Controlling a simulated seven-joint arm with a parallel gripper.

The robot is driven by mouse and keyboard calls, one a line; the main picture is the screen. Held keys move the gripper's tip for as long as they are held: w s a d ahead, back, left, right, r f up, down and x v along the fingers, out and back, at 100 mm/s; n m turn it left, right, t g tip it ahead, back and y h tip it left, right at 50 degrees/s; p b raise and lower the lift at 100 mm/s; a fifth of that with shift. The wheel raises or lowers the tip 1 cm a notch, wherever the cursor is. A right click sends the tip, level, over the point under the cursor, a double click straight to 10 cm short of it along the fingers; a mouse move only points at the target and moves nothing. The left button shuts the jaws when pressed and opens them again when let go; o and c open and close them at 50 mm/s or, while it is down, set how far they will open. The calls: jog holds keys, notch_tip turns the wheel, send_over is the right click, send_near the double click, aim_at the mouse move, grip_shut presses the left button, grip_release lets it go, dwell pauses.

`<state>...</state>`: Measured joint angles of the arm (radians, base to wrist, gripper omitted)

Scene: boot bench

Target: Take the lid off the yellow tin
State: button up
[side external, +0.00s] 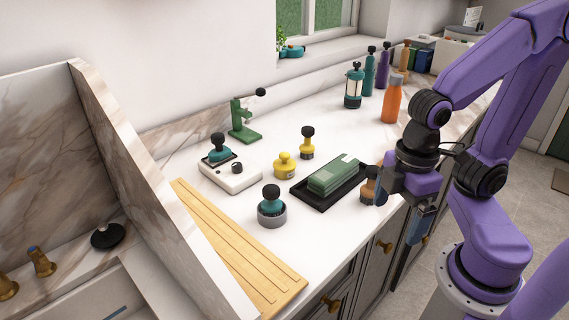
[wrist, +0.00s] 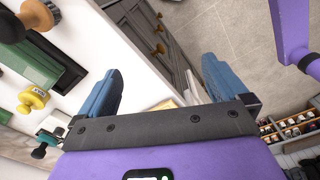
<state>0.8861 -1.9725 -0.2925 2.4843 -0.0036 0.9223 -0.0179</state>
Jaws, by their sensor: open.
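The yellow tin (side external: 285,168) stands upright on the white marble counter, left of the black tray. A yellow knobbed top shows on it, and the lid's seam is too small to make out. In the wrist view a yellow knobbed thing with a label, apparently the same tin (wrist: 32,99), is at the left edge. My gripper (side external: 418,228) hangs out past the counter's front edge, right of the tray and well away from the tin. Its blue fingers are wide apart and empty, also in the wrist view (wrist: 162,78).
A black tray (side external: 302,196) holding green cloths and a brown-based brush (side external: 371,183) lie between tin and gripper. Dark-knobbed brushes (side external: 307,146) (side external: 271,205) and a white stand (side external: 230,176) surround the tin. Bottles (side external: 391,103) stand at the back right. A wooden board (side external: 240,252) lies front left.

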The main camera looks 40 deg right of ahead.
jog(key=w+a+r+n+h, duration=0.2)
jog(key=w+r, duration=0.1)
jog(key=w, duration=1.2)
jog(key=w+a+r+n+h, duration=0.1)
jog(key=w+r+n+h, duration=0.15)
jog(key=w, duration=1.25)
send_near(283, 154)
jog(key=shift+n+h, duration=0.25)
jog(key=shift+n, duration=0.2)
jog(key=x, duration=0.6)
jog(key=shift+w+a, duration=0.15)
jog(key=shift+a, duration=0.05)
jog(key=shift+x, duration=2.7)
jog(key=shift+s, duration=0.2)
jog(key=c, duration=1.1)
